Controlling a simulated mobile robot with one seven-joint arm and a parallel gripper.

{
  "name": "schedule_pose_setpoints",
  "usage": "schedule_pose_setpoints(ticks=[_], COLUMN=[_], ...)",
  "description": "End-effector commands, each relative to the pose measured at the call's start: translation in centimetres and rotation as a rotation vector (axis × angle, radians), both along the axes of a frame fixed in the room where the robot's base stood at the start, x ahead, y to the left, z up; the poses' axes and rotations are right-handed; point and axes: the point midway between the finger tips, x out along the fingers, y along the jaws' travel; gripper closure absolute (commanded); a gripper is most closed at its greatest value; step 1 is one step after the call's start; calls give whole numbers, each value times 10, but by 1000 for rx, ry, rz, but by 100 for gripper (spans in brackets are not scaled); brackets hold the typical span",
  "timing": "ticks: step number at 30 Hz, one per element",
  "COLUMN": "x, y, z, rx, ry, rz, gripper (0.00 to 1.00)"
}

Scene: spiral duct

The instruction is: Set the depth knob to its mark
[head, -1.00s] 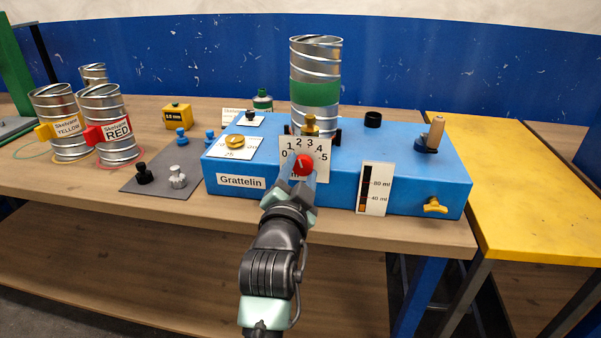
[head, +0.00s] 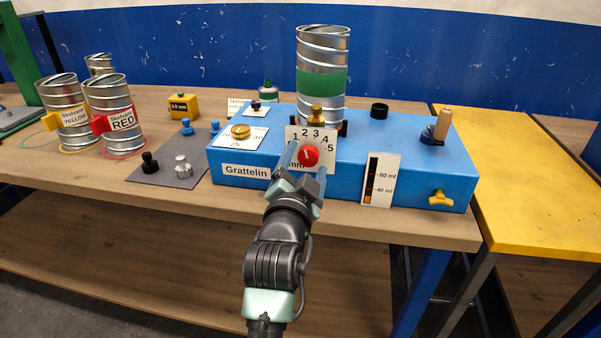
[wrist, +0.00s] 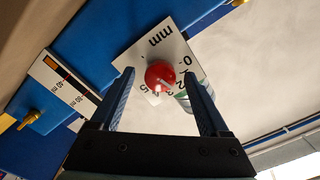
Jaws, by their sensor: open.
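The depth knob (head: 309,155) is a red round knob on a white dial plate (head: 329,135) on the front of the blue Grattelin machine. The plate carries numbers up to 5 and "mm". A short pale pointer line on the knob points up and slightly left in the head view, roughly toward the 2. No separate target mark can be made out. My gripper (head: 307,170) is open in front of the dial. In the wrist view the red knob (wrist: 160,75) appears between the two fingers (wrist: 158,76), with a gap on each side. The fingers partly hide the dial's lower left.
A silver spiral duct with a green band (head: 321,80) stands behind the dial. A brass knob (head: 240,131) is to the left. Skelvane cans (head: 112,118) stand far left.

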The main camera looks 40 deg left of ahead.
Motion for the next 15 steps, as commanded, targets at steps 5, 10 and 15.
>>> schedule_pose_setpoints(ticks=[5, 10, 15], x=[-19, -49, -77], y=[-11, -29, -47], z=[-1, -2, -2], rx=[-2, -2, -2], ry=[1, 2, 3], rz=[1, 1, 0], gripper=[21, 21, 21])
